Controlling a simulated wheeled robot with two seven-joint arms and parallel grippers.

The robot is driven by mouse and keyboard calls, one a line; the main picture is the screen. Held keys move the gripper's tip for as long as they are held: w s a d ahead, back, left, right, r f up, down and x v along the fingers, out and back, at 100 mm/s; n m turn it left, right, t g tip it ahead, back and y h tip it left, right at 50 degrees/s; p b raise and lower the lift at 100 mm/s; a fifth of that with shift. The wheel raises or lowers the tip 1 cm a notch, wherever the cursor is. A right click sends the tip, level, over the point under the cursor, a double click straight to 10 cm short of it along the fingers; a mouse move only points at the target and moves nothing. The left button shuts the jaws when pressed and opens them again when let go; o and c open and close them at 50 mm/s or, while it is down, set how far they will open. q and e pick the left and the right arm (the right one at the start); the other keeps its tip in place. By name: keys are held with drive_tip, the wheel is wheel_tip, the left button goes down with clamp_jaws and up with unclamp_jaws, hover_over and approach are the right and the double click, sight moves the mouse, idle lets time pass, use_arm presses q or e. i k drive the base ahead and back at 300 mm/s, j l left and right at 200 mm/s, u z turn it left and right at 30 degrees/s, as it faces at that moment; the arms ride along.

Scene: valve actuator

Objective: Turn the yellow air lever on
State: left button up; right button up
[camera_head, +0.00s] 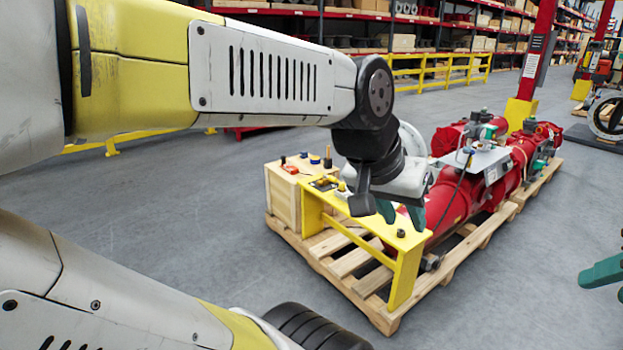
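A yellow stand (407,271) on a wooden pallet carries small fittings on its top. A small yellow part (342,187) shows on the stand top, just left of my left gripper; I cannot tell whether it is the air lever. My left gripper (401,213) is over the stand, its two green fingers pointing down and apart, with nothing visible between them. The gripper and wrist hide part of the stand top. Green fingers of my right gripper (605,272) show at the right edge, mostly out of frame.
A red valve actuator (450,205) lies on the pallet (350,262) behind the stand. A wooden box (284,198) with small items stands at the pallet's left. A red post (536,50) with a yellow base rises behind. Grey floor is clear in front and right.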

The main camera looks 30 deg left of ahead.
sight(324, 177)
drive_tip(key=u, duration=1.1)
drive_tip(key=i, duration=0.55)
drive_tip(key=i+j+z, duration=0.1)
drive_tip(key=i, duration=0.45)
drive_tip(key=i+j, duration=0.15)
drive_tip(key=i, duration=0.45)
drive_tip(key=i+j, duration=0.15)
drive_tip(key=i, duration=0.4)
drive_tip(key=i+j+z, duration=0.1)
drive_tip(key=i, duration=0.45)
